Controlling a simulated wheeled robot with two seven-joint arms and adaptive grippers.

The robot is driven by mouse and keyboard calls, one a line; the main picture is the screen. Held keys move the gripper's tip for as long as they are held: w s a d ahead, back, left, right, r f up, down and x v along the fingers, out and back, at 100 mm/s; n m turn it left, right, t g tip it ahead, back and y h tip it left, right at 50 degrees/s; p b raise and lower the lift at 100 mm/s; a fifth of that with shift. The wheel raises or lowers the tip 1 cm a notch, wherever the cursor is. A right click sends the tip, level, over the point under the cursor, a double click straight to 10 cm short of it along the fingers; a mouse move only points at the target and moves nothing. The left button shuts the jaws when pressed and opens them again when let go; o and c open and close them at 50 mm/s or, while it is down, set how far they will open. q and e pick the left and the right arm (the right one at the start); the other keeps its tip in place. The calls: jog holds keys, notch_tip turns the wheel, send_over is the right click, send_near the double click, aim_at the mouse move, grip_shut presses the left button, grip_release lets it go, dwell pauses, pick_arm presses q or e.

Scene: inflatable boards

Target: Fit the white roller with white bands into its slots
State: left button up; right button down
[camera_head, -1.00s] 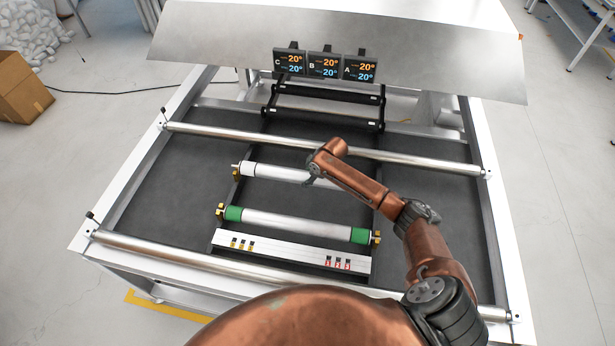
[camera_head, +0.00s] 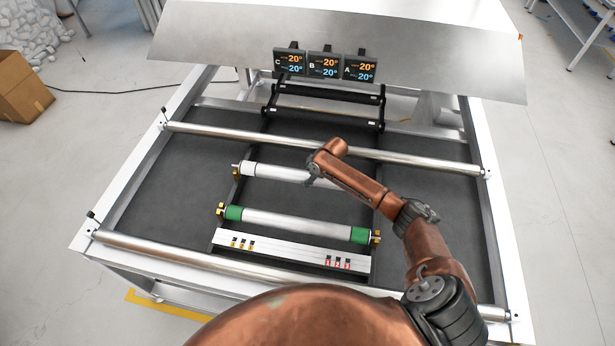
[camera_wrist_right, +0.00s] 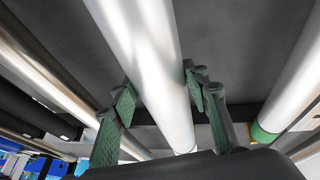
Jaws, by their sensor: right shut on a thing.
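The white roller (camera_head: 270,173) lies crosswise over the black frame, between the steel bar and the green-banded roller. Its left end is by the left rail, close to a brass-coloured piece (camera_head: 236,175). Its right end is hidden behind my right arm, so I cannot tell how it sits there. My right gripper (camera_head: 313,181) is over the roller's right part. In the right wrist view, the green-padded fingers (camera_wrist_right: 160,97) are on both sides of the roller (camera_wrist_right: 150,60), shut on it. My left gripper is not in view.
A green-banded roller (camera_head: 295,224) lies nearer me, with brass-coloured holders at its ends. In front of it is a white strip (camera_head: 290,252) with coloured marks. Steel bars (camera_head: 400,158) cross the table behind. Three displays (camera_head: 325,66) stand at the back.

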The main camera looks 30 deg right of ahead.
jog(key=shift+w+r, duration=0.1)
jog(key=shift+r, duration=0.1)
dwell(0.3)
jog(key=shift+f+b, duration=0.85)
jog(key=shift+f, duration=1.15)
jog(key=c, duration=1.3)
grip_release()
jog(key=shift+o, duration=1.4)
jog(key=shift+f, duration=0.15)
jog(key=shift+s, duration=0.2)
jog(key=v, duration=1.2)
jog(key=shift+w, duration=0.1)
